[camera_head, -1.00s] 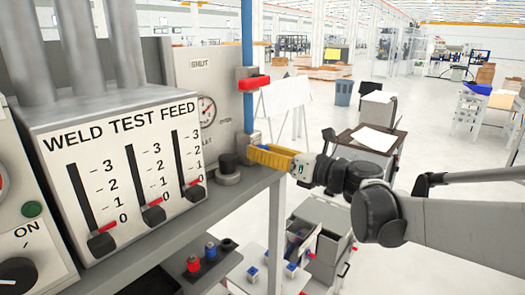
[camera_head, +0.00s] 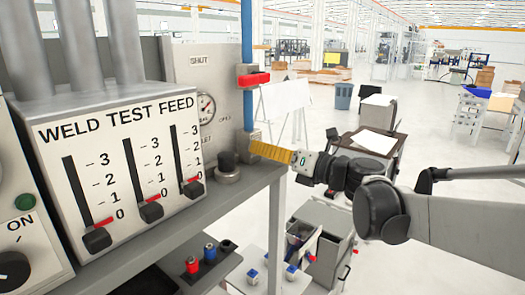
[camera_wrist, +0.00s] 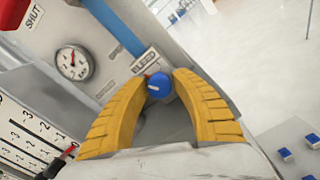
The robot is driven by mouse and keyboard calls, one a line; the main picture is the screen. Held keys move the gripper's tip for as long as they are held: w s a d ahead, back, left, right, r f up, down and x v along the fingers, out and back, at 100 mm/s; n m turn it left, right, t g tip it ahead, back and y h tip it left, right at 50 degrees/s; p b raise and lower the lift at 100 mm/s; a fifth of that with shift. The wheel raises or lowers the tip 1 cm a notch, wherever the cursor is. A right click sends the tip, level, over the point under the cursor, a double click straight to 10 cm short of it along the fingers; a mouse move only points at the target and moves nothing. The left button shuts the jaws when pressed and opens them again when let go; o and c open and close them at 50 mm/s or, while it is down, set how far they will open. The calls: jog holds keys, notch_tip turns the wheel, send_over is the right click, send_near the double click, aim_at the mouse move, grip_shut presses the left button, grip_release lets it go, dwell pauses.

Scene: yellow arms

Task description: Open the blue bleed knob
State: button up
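The blue bleed knob (camera_wrist: 159,85) shows in the wrist view, round, with a pale pointer line on its face. It sits below the foot of the blue pipe (camera_wrist: 115,27), beside a plate lettered BLEED (camera_wrist: 145,60). My gripper (camera_wrist: 161,77) has its two yellow fingertips on either side of the knob, close against it. The fingers appear shut on it, though the exact contact is hard to see. In the head view my gripper (camera_head: 255,148) reaches the fitting under the blue pipe (camera_head: 247,65) and hides the knob.
A gauge panel (camera_head: 186,75) and a red lever (camera_head: 254,79) are close to my gripper. A black knob (camera_head: 228,162) stands on the grey shelf (camera_head: 255,187) left of it. The weld test feed box (camera_head: 130,170) fills the left.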

jog(key=shift+o, duration=1.1)
jog(key=v, duration=1.2)
jog(key=w+a+n, duration=0.2)
jog(key=a, duration=0.1)
jog(key=w+a+n+p, duration=0.1)
jog(key=w+a+n, duration=0.1)
jog(key=w+a, duration=0.1)
jog(key=w+a+n, duration=0.2)
jog(key=a, duration=0.1)
jog(key=shift+w+a+r, duration=0.15)
jog(key=shift+a+r, duration=0.05)
jog(key=shift+c, duration=0.5)
grip_shut()
